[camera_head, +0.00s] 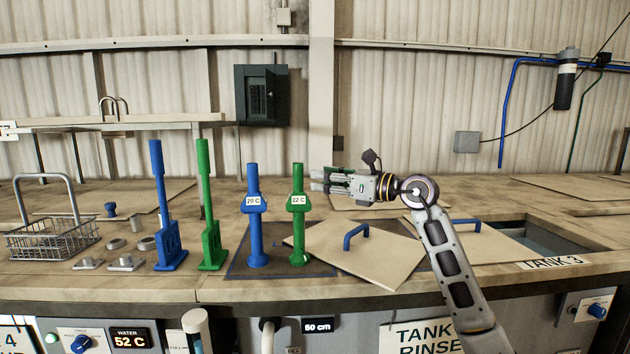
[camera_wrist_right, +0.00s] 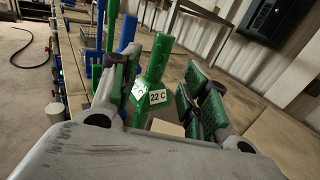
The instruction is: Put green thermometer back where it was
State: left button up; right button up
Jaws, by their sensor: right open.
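The green thermometer (camera_head: 298,228) stands upright on a dark mat, with a white "22 C" label on its collar. My right gripper (camera_head: 316,182) is open and empty, level with the thermometer's upper stem and just to its right. In the right wrist view the green thermometer (camera_wrist_right: 154,75) appears between the open fingers of my right gripper (camera_wrist_right: 165,85), apparently a little ahead of the tips. I cannot tell if they touch. My left gripper is not in view.
Green (camera_head: 211,240) and blue (camera_head: 166,240) slotted tools and a wire basket (camera_head: 50,238) stand further left. A tank lid (camera_head: 385,265) with a blue handle lies right.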

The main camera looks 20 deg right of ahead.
jog(key=shift+v, duration=1.65)
